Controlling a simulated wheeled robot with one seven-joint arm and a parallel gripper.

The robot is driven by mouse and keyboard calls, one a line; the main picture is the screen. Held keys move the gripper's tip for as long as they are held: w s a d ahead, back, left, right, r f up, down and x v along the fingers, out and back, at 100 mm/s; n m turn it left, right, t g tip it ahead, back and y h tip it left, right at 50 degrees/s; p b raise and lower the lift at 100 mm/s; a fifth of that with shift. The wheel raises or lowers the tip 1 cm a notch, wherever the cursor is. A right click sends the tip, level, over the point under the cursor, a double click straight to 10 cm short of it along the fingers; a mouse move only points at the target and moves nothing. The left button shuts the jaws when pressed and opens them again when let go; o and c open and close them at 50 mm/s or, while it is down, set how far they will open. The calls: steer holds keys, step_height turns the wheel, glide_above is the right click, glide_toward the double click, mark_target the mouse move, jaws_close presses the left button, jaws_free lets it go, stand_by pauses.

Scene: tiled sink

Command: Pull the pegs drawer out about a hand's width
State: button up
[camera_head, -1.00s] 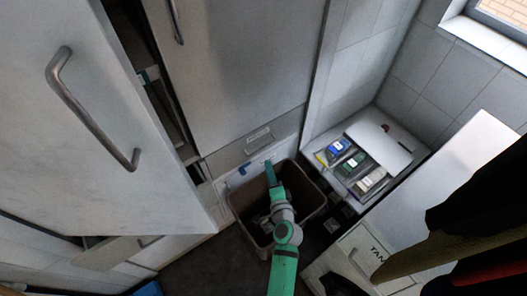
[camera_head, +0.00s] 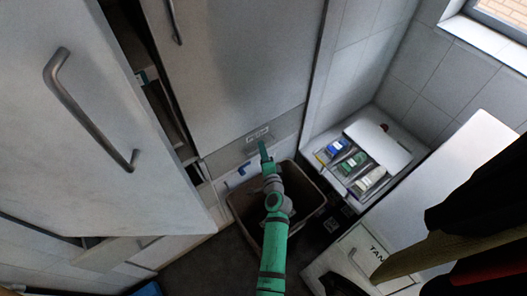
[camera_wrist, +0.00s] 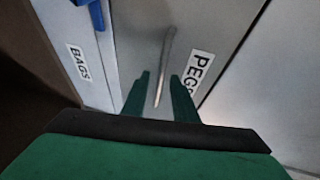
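The pegs drawer (camera_wrist: 142,35) is a grey front with a white PEGS label (camera_wrist: 200,72) and a slim metal bar handle (camera_wrist: 166,62). In the head view, the drawer front (camera_head: 229,158) is a low grey strip under a tall door, with its label (camera_head: 257,133) just above my gripper. The drawer looks shut. My gripper (camera_wrist: 160,88) is open, its two green fingers on either side of the handle's near end in the wrist view. I cannot tell whether they touch it. In the head view, my gripper (camera_head: 263,147) is close to the drawer front.
A front labelled BAGS (camera_wrist: 79,62) with a blue handle (camera_wrist: 96,14) is beside the drawer. A dark bin (camera_head: 307,222) stands on the floor under my arm. A large door (camera_head: 90,120) stands open at left. A box with coloured packets (camera_head: 352,160) is at right.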

steer(key=shift+s+a, duration=0.1)
steer(key=shift+c, duration=0.2)
steer(key=c, duration=0.6)
jaws_close()
steer(key=shift+d+r, duration=0.1)
steer(key=shift+d, duration=0.3)
